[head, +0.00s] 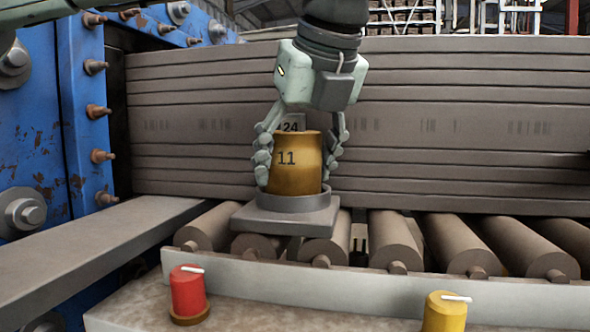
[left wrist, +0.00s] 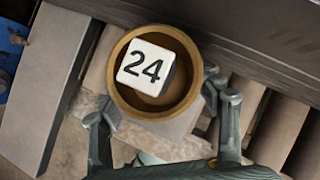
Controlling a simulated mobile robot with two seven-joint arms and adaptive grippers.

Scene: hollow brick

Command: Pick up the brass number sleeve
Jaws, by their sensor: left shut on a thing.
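The brass number sleeve (head: 297,170), marked 11, stands upright in the round collar of a grey square base (head: 285,222). My left gripper (head: 300,160) reaches down from above and is shut on the sleeve, with fingers on both sides. In the left wrist view the sleeve (left wrist: 124,98) shows as an open round ring between the fingers. The sleeve's lower edge is hidden in the collar. My right gripper is not in view.
The base rests on a row of brown rollers (head: 395,240). A grey ribbed wall (head: 450,125) stands close behind. A blue machine frame (head: 85,110) with bolts is at left. A red knob (head: 187,292) and a yellow knob (head: 444,312) stand in front.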

